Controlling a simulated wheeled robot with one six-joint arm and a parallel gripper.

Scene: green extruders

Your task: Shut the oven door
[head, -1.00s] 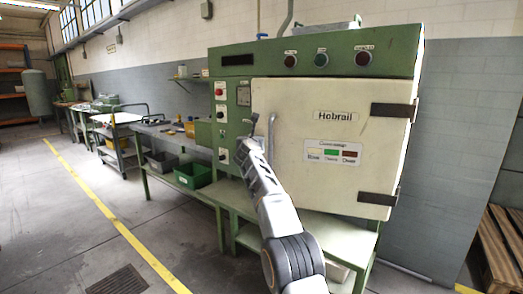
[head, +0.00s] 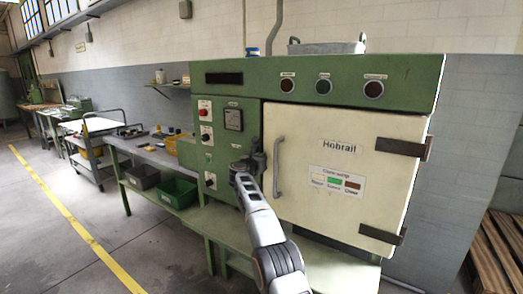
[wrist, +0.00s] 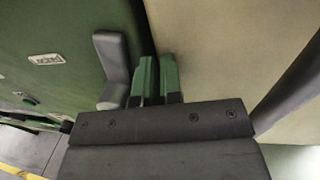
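The oven (head: 225,150) is a green cabinet with a cream door (head: 350,200) marked Hobrail. The door has a vertical grey handle (head: 278,168) on its left and dark hinges (head: 402,147) on its right. It stands close to the frame, and a dark gap runs along its left edge in the wrist view. My gripper (head: 243,168) is left of the handle, in front of the oven's panel. In the wrist view its green fingers (wrist: 157,78) are together and look empty, near the gap beside a grey latch-like part (wrist: 112,62). I cannot tell whether they touch the door (wrist: 225,50).
A control panel with knobs (head: 205,132) is left of the door. A workbench (head: 150,155) with a green bin (head: 178,192) stands left. A metal tray (head: 325,47) is on the oven. Wooden pallets (head: 500,250) lean at right. The floor at front left is clear.

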